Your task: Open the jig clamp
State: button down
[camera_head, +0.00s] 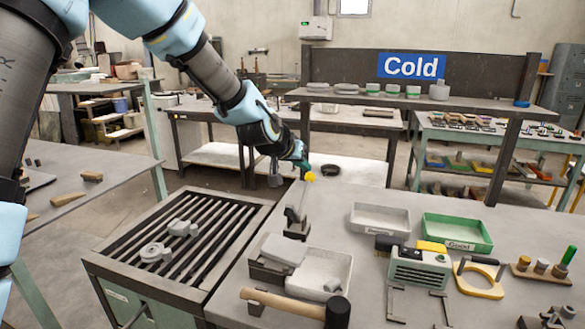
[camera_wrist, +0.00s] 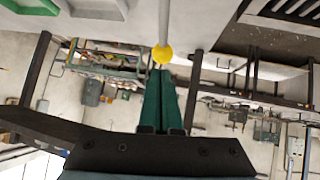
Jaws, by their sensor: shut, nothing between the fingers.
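A yellow ball knob (camera_head: 310,177) shows at the back left edge of the workbench, and I take it for the end of the jig clamp's lever. In the wrist view the yellow knob (camera_wrist: 165,54) sits on the end of a grey rod (camera_wrist: 164,22). A dark and grey fixture (camera_head: 296,212) stands on the bench just in front of the knob; how the rod joins it is unclear. My gripper (camera_head: 304,164) has teal fingers, shut and empty. In the wrist view the fingertips (camera_wrist: 160,72) are right by the knob; I cannot tell whether they touch it.
A slatted grate (camera_head: 205,208) with grey castings (camera_head: 155,252) lies left of the bench. A mallet (camera_head: 285,303), a grey tray (camera_head: 379,218), a green tray (camera_head: 457,232) and a green-grey device (camera_head: 419,268) stand on the bench. A raised shelf (camera_head: 345,98) runs along the back.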

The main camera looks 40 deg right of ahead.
jog(key=shift+w+d+f+g+y, duration=0.35)
jog(key=shift+d+f+y, duration=0.15)
jog(key=shift+d+y, duration=0.1)
jog(key=shift+w+d+f+g+y, duration=0.25)
jog(key=shift+w+d+f+y, duration=0.05)
jog(key=shift+d+f+y, duration=0.25)
jog(key=f+b, duration=0.1)
jog(key=w+d+f+b, duration=0.1)
jog(key=f, duration=0.1)
jog(key=d+f+b, duration=0.1)
jog(key=shift+w+f, duration=0.15)
jog(key=shift+f, duration=0.1)
jog(key=shift+w+d+f+b, duration=0.15)
jog(key=shift+f+b, duration=0.35)
jog(key=shift+f, duration=0.05)
jog(key=shift+w+d+f+b, duration=0.1)
jog(key=shift+f+b, duration=0.4)
jog(key=shift+f, duration=0.05)
jog(key=shift+w+r+p, duration=0.1)
jog(key=shift+r+p, duration=0.2)
jog(key=shift+r, duration=0.25)
notch_tip(320, 180, up, 13)
jog(key=b, duration=0.1)
send_over(306, 176)
jog(key=w+d, duration=0.2)
jog(key=w, duration=0.3)
jog(key=shift+s+f, duration=0.2)
